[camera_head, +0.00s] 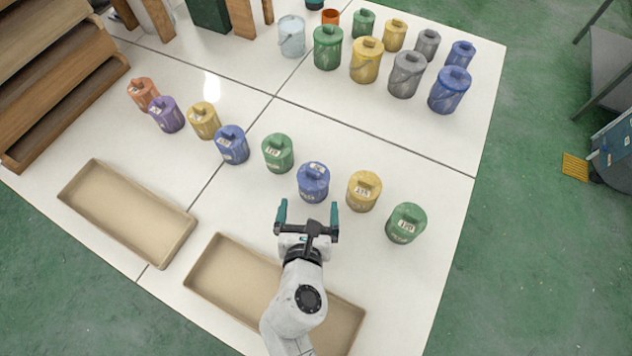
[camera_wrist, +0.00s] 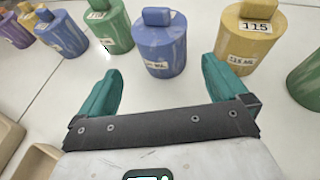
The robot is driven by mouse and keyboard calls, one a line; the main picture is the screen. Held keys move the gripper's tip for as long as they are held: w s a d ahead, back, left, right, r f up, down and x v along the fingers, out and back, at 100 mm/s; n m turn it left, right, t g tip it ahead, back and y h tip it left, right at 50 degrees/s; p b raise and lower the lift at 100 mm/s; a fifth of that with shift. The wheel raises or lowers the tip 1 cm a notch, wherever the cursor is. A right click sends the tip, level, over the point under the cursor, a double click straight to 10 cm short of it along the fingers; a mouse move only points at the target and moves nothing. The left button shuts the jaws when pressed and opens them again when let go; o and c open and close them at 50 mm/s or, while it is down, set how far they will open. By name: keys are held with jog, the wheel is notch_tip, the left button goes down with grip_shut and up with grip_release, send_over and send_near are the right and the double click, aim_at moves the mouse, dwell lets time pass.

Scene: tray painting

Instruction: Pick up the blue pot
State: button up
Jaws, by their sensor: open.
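A blue pot (camera_head: 313,182) with a lid block and a pale label stands upright in the front row, between a green pot (camera_head: 278,153) and a yellow pot (camera_head: 362,191). In the wrist view the blue pot (camera_wrist: 160,45) is ahead of the gap between the fingers. My gripper (camera_head: 307,212) is open and empty, just short of this pot and apart from it; its teal fingers also show in the wrist view (camera_wrist: 168,88). Other blue pots are a front-row one (camera_head: 232,145) further left and two at the back right, a larger one (camera_head: 449,90) and a smaller one (camera_head: 461,53).
A green pot (camera_head: 406,223) stands at the right end of the row. Two shallow tan trays, one on the left (camera_head: 75,205) and one (camera_head: 205,290) partly under my arm, lie at the front. Wooden shelves (camera_head: 60,90) stand at left. White table shows between the pot rows.

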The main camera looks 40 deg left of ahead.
aim_at(312, 194)
jog(key=x, duration=0.7)
jog(key=shift+w+d+b, duration=0.1)
jog(key=shift+w+b, duration=0.1)
jog(key=shift+b, duration=0.2)
jog(key=c, duration=1.3)
jog(key=shift+r, duration=0.1)
